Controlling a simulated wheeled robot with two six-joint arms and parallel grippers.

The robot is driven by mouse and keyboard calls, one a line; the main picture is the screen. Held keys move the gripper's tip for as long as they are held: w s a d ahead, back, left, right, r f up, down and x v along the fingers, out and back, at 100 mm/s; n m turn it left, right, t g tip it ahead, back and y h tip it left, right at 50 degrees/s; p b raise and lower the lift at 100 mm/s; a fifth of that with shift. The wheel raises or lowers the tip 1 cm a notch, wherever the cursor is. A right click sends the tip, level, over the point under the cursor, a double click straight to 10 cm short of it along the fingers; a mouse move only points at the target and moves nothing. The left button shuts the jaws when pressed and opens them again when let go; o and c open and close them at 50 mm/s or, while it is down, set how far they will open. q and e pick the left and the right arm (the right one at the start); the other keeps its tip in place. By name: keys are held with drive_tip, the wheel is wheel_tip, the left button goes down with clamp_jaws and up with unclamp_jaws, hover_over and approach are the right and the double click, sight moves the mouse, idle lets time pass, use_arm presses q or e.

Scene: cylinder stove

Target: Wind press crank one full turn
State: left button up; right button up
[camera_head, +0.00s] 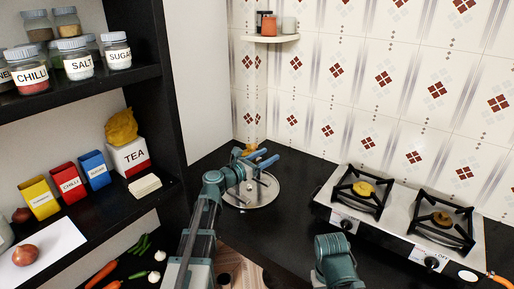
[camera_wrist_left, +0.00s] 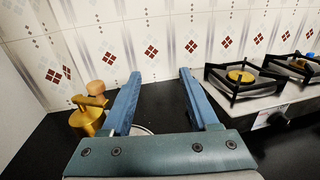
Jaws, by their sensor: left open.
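The press has a round silver plate (camera_head: 262,193) on the black counter, mostly behind my left gripper in the head view. Its crank shows in the left wrist view as a brass arm (camera_wrist_left: 88,117) with a round wooden knob (camera_wrist_left: 96,87), left of my fingers. In the head view only a small orange-brown bit of it shows behind the gripper. My left gripper (camera_head: 262,159) is open with nothing between its blue fingers (camera_wrist_left: 158,74). The knob is outside the fingers, apart from the left one.
A two-burner stove (camera_head: 398,215) stands to the right on the counter. A black shelf (camera_head: 85,90) with jars and boxes is close on the left. A small wall shelf (camera_head: 270,38) holds jars. The counter (camera_head: 290,215) between press and stove is clear.

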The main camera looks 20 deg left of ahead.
sight(255, 144)
use_arm(q)
drive_tip(key=s+a+f+n+t+y+b, duration=0.1)
drive_tip(key=s+a+f+n+t+y, duration=0.15)
drive_tip(key=a+n+y, duration=0.55)
drive_tip(key=w, duration=0.4)
drive_tip(key=w+d+m, duration=0.1)
drive_tip(key=w, duration=0.4)
drive_tip(key=w+r+m, duration=0.1)
drive_tip(key=w, duration=0.3)
drive_tip(key=shift+w+d+y, duration=0.2)
drive_tip(key=shift+w+y, duration=0.05)
drive_tip(key=shift+y, duration=0.05)
drive_tip(key=shift+c, duration=0.3)
clamp_jaws()
